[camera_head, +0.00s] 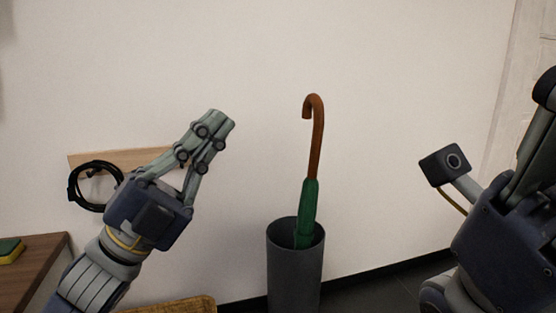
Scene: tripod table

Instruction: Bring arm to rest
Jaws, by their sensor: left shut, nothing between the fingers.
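My left gripper (218,124) is raised in front of the wall, to the left of the umbrella. Its fingertips are together with nothing between them, and it points up and to the right. A green umbrella (308,215) with a brown hooked handle (317,140) stands nearly upright in a dark grey bin (293,270). The left gripper is apart from both the umbrella and the bin.
A wooden wall board (90,158) with a black coiled cable (75,190) is behind my left gripper. A brown table (38,262) with a yellow and green sponge (12,250) is at the lower left. A wooden edge (185,305) shows at the bottom. A pale door (520,85) is at right.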

